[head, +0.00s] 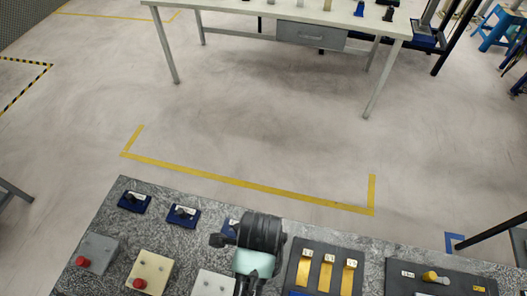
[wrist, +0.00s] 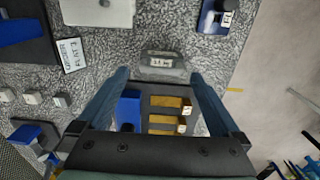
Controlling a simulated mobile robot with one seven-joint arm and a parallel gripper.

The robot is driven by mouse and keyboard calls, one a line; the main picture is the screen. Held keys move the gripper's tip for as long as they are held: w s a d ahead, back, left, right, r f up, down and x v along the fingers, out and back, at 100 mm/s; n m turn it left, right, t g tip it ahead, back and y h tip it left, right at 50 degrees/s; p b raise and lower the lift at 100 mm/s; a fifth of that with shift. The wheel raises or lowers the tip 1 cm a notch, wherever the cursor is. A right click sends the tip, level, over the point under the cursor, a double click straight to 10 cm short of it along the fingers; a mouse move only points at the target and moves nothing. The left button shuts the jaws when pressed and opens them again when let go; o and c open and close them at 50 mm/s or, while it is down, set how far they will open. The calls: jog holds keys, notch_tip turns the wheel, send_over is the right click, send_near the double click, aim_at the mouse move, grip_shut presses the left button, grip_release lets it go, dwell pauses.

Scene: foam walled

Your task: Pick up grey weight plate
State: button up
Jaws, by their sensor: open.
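A grey piece with a pale label, which looks like the grey weight plate (wrist: 163,62), lies on the speckled bench top in the wrist view. It sits just past the end of the black tray (wrist: 143,96). My gripper (wrist: 159,73) is open, with one blue-grey finger on each side of the plate in the picture. I see no contact and cannot tell the height gap. In the head view my dark wrist and pale green arm cover this spot, so the plate and fingertips are hidden there.
The black tray holds gold bars (wrist: 170,103) and a blue block (wrist: 128,110). A white box (wrist: 98,10) and a blue switch unit (wrist: 215,17) stand close by. In the head view, red-button boxes (head: 96,252) are at left and another dark tray (head: 404,285) at right. Floor lies beyond the bench edge.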

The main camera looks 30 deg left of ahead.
notch_tip(320, 180, down, 3)
jog(key=shift+r, duration=0.1)
jog(key=shift+w+d+f+p, duration=0.1)
jog(key=shift+f+p, duration=0.2)
jog(key=shift+f, duration=1.05)
jog(key=shift+w+d+f+p, duration=0.1)
jog(key=shift+f+p, duration=0.15)
jog(key=shift+f, duration=1.1)
jog(key=shift+r, duration=0.1)
grip_shut()
